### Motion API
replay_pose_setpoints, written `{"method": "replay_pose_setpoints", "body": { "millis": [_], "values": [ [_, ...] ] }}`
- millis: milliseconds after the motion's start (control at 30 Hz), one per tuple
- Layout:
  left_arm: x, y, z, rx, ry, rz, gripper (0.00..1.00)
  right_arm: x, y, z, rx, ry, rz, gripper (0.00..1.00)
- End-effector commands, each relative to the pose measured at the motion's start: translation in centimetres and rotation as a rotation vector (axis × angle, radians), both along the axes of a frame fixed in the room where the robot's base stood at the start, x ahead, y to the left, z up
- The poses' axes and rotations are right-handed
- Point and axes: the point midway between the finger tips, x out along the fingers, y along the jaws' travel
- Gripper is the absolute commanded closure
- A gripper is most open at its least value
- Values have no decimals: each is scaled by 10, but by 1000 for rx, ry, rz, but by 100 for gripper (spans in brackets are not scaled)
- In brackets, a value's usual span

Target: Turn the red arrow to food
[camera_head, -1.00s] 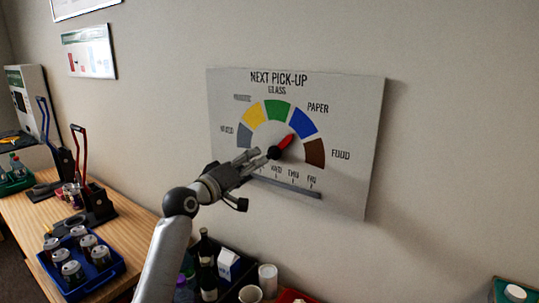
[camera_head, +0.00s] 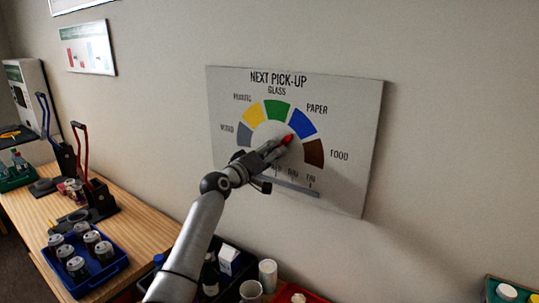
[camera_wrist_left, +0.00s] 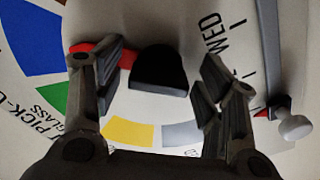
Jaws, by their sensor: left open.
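The pick-up board (camera_head: 355,110) hangs on the wall with a dial of coloured segments. The brown food segment (camera_head: 314,152) is at the dial's right, below the blue paper segment (camera_head: 303,124). The red arrow (camera_head: 287,138) points up and right, toward the lower part of blue. My left gripper (camera_head: 272,148) is at the dial's centre and hides part of the arrow. In the left wrist view it is open, with the black hub (camera_wrist_left: 160,70) between its fingers. One finger overlaps the red arrow (camera_wrist_left: 128,56); contact cannot be told. My right gripper is out of view.
A day slider bar (camera_head: 290,187) runs below the dial; its pale knob (camera_wrist_left: 296,127) shows in the left wrist view. The wooden table (camera_head: 135,235) carries a blue tray (camera_head: 100,283) of cans. The wall right of the board is clear.

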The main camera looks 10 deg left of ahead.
Motion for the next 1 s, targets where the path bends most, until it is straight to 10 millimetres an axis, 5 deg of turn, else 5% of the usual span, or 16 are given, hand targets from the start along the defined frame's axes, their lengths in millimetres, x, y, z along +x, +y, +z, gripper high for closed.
{"method": "replay_pose_setpoints", "body": {
  "millis": [167,667,1000],
  "values": [
    [0,0,0,0,-1,-1,37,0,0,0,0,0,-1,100],
    [0,0,0,0,1,-1,100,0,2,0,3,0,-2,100],
    [0,0,-3,60,-25,-1,100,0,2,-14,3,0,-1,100]
  ]
}}
